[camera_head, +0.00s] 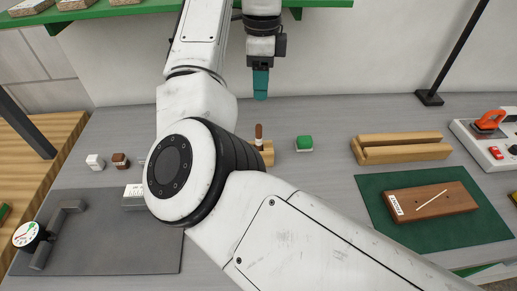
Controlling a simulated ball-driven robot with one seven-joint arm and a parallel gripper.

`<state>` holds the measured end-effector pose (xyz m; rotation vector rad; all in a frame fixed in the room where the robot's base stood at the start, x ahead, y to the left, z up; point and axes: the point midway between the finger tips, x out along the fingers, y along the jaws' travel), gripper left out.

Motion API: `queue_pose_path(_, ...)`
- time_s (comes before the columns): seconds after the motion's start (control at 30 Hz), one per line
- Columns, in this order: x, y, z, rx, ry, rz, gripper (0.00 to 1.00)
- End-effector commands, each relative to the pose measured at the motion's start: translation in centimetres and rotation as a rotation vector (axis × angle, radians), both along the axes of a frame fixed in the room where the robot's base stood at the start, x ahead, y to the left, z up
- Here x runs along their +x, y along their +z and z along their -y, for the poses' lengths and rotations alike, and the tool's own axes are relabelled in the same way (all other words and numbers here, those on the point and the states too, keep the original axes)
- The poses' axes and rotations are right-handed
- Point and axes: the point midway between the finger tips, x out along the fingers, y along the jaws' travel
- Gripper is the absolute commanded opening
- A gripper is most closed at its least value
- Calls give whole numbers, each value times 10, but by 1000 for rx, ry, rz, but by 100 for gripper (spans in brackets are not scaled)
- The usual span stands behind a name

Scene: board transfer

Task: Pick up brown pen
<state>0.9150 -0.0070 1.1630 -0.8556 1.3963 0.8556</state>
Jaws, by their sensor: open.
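A brown pen (259,132) stands upright in a light wooden holder (267,152) on the grey table. My arm hides the lower left part of the holder. My gripper (261,94) has teal fingers pointing down and appears above the pen in the picture, apart from it. It is open and empty. I see the fingers edge-on, so the gap between them is hidden.
A grooved wooden block (402,148) and a green mat (375,188) with a brown board (430,204) lie further right. Small white (95,161) and brown (120,160) blocks stand left. A green shelf (130,10) is above.

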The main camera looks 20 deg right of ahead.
Motion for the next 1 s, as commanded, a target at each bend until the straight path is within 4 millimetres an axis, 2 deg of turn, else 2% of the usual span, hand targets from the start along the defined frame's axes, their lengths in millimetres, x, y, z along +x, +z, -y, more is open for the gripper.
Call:
queue_pose_path(0.03,0,-17,0,0,0,0,49)
queue_pose_path(0.13,0,-32,0,0,0,0,49)
queue_pose_path(0.37,0,-49,0,-1,0,0,49)
queue_pose_path(0.73,0,-101,-1,0,1,-2,49)
queue_pose_path(1.0,-1,-120,-3,1,1,-2,49)
